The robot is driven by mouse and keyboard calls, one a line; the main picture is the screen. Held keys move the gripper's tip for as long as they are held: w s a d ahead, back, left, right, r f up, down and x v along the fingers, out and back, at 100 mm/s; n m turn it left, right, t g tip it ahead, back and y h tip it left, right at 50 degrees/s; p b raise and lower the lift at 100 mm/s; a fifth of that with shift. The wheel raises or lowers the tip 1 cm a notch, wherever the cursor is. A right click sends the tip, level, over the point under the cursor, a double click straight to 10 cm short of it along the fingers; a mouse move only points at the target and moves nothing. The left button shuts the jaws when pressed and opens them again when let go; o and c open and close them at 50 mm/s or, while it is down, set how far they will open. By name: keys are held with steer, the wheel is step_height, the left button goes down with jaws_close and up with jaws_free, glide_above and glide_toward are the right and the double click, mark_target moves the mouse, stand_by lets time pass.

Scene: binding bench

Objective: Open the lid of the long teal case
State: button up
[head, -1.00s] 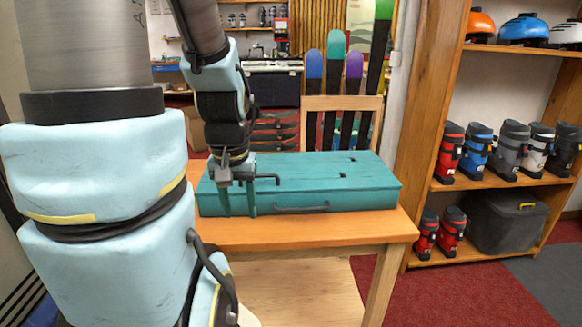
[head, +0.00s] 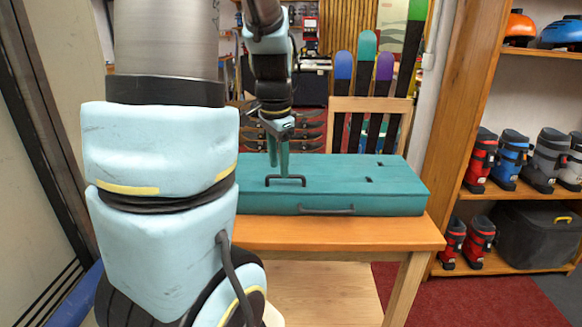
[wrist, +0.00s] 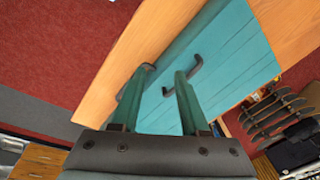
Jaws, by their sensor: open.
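The long teal case (head: 400,192) lies on the wooden table with its lid shut. A dark bar handle (head: 285,181) stands on the left part of the lid, and another dark handle (head: 326,210) is on the case's front face. My gripper (head: 278,168) is open and empty, with its teal fingers pointing down near the lid handle; I cannot tell whether they touch the lid. In the wrist view my gripper (wrist: 159,72) has its fingers apart over the case (wrist: 235,65). The lid handle (wrist: 184,74) shows near the right fingertip. The front handle is partly hidden behind the left finger.
The wooden table (head: 390,237) has a bare strip in front of the case. A chair-like wooden rack with skis (head: 370,104) stands behind. Shelves with ski boots (head: 515,160) and a dark bin (head: 535,235) are at the right.

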steer(key=w+d+r+m, duration=0.2)
steer(key=w+r+m, duration=0.3)
steer(key=m, duration=0.2)
steer(key=f, duration=0.3)
steer(key=w+f, duration=0.1)
steer(key=f, duration=0.3)
steer(key=w+f+p, duration=0.1)
steer(key=f, duration=0.2)
steer(key=shift+w+f, duration=0.2)
steer(key=shift+f, duration=0.2)
jaws_close()
stand_by(0.7)
